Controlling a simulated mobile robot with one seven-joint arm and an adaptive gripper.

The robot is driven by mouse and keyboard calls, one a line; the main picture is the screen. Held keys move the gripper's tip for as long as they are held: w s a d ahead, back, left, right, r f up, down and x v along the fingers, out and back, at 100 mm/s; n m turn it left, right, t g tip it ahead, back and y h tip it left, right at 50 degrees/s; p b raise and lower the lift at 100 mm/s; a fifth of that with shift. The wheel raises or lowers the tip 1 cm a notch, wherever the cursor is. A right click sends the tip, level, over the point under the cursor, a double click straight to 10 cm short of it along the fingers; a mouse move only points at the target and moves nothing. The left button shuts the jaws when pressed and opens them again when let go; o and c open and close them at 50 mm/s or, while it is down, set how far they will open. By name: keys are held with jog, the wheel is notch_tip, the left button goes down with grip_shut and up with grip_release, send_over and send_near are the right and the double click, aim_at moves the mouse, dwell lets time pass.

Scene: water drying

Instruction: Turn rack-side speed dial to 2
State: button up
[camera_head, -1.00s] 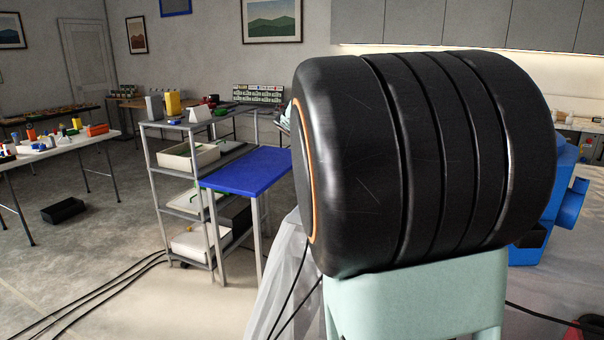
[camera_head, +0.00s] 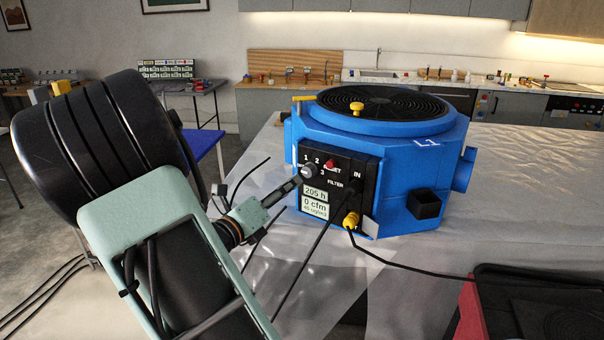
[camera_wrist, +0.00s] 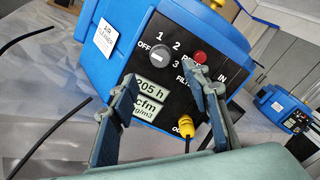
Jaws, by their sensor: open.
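The blue air machine (camera_head: 385,150) stands on the plastic-covered surface, with a black control panel (camera_head: 345,183) facing my arm. The round grey speed dial (camera_head: 308,171) sits at the panel's upper left. In the wrist view the dial (camera_wrist: 159,54) has OFF at its left and 1, 2 and 3 around it; its exact setting is too small to tell. My gripper (camera_wrist: 162,78) is open and empty, its two fingers spread before the panel, with the dial just beyond and between the tips. In the head view my gripper (camera_head: 296,183) reaches the panel close to the dial.
A red button (camera_wrist: 200,57) is right of the dial. Displays (camera_head: 315,203) read 205 h and 0 cfm. A yellow cable plug (camera_head: 351,220) is below, its black cable running right. A dark red-sided case (camera_head: 530,305) is at lower right. Another blue machine (camera_wrist: 283,110) shows right.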

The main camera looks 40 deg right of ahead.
aim_at(307, 172)
jog(key=x, duration=0.8)
jog(key=shift+d, duration=0.2)
jog(key=c, duration=1.2)
jog(key=shift+o, duration=0.2)
